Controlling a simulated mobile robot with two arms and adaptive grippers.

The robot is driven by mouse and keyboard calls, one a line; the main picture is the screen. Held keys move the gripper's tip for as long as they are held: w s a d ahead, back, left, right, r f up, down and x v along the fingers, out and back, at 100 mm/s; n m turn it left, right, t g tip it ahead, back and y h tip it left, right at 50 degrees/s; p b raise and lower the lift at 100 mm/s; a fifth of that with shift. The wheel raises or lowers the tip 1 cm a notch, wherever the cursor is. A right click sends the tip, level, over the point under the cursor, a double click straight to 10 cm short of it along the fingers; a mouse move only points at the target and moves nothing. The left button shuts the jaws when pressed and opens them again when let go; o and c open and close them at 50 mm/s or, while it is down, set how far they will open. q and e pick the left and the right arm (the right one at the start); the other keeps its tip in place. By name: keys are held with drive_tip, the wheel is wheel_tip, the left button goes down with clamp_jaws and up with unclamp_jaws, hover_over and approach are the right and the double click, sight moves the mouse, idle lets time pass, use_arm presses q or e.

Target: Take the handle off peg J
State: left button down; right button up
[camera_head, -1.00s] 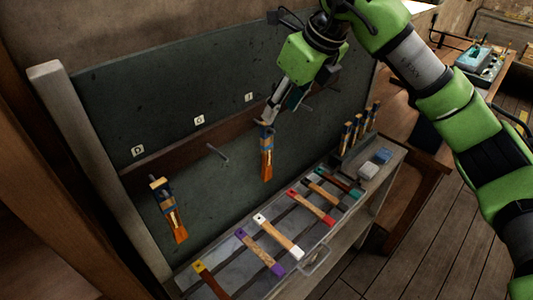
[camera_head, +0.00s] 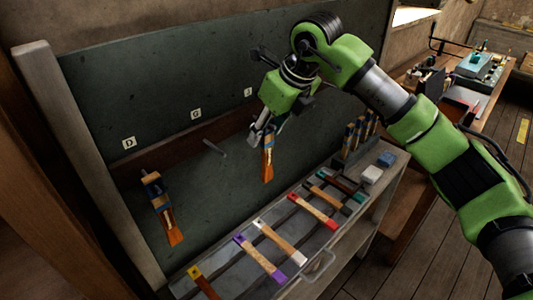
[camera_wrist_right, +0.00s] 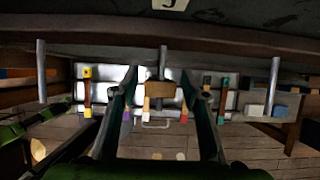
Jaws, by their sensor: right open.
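A handle with a blue-and-tan upper part and an orange lower end (camera_head: 268,164) hangs on the dark board below the label J (camera_head: 248,92). My right gripper (camera_head: 262,134) is open at its upper end. In the right wrist view the handle's tan top (camera_wrist_right: 160,88) lies between the two spread fingers of my right gripper (camera_wrist_right: 160,84), with visible gaps on both sides. A grey peg (camera_wrist_right: 163,58) shows just above it. Where the peg meets the handle is hard to make out. My left gripper is not in view.
A similar handle (camera_head: 162,208) hangs on the left below label D (camera_head: 129,143). A bare peg (camera_head: 215,148) sticks out below label G (camera_head: 196,114). A tray (camera_head: 322,268) with several coloured handles lies below. Several upright handles (camera_head: 358,135) stand at the right.

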drive_tip(key=c, duration=1.1)
drive_tip(key=shift+o, duration=0.2)
drive_tip(key=shift+r, duration=0.3)
drive_tip(key=shift+s, duration=0.1)
drive_tip(key=shift+s+d, duration=0.1)
drive_tip(key=shift+d, duration=0.05)
drive_tip(key=s+d+b, duration=0.4)
drive_tip(key=shift+s+d, duration=0.3)
drive_tip(key=shift+d, duration=0.05)
idle(0.5)
